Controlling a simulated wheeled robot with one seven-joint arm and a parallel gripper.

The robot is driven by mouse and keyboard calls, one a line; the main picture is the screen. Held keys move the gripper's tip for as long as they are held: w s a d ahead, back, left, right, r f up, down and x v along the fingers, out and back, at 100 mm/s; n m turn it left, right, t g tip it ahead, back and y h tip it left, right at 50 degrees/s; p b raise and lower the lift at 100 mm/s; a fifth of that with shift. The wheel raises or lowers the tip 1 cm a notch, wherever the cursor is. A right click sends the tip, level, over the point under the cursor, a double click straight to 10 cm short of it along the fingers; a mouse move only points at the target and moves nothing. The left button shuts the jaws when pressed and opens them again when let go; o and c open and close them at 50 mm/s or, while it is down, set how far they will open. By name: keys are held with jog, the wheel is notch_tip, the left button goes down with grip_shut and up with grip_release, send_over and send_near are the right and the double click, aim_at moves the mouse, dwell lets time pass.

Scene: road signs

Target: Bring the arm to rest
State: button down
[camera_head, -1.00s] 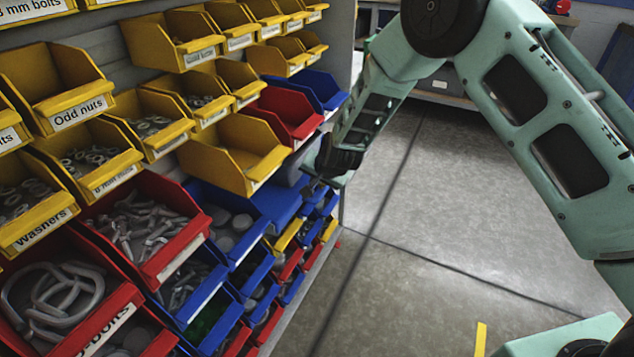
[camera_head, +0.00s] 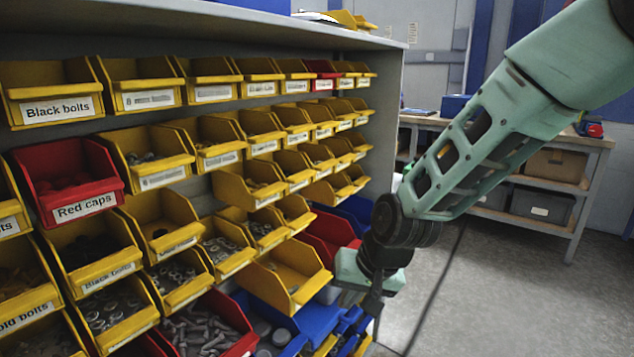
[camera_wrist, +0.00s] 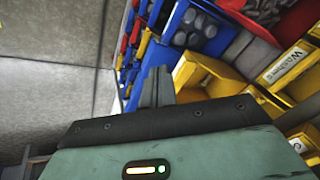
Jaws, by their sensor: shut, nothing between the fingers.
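My gripper (camera_head: 374,300) is at the lower right of the bin rack in the head view, pointing down beside the lower bins. In the wrist view its fingers (camera_wrist: 157,86) are together with nothing between them. A yellow bin (camera_head: 287,279) sticks out from the rack just left of my gripper. That yellow bin also shows right beside the fingers in the wrist view (camera_wrist: 207,75). I cannot tell whether they touch. The fingertips are partly hidden in the head view.
The rack holds rows of yellow, red and blue bins, among them a red bin labelled "Red caps" (camera_head: 66,183). A workbench (camera_head: 545,185) with boxes stands behind. The grey floor (camera_head: 490,300) to the right is clear.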

jog(key=s+d+r+n+g+h+p, duration=0.1)
jog(key=s+r, duration=0.3)
jog(key=s, duration=0.4)
jog(key=s+d+r+n+g+h+p, duration=0.1)
jog(key=s+d+r+n, duration=0.3)
jog(key=s, duration=0.4)
jog(key=s+d+r+n+g+h+p, duration=0.1)
jog(key=s+d+r+n+p, duration=0.1)
jog(key=s, duration=0.7)
notch_tip(320, 180, up, 2)
jog(key=shift+d+r+p, duration=0.1)
jog(key=shift+d+p, duration=0.4)
jog(key=shift+d, duration=0.1)
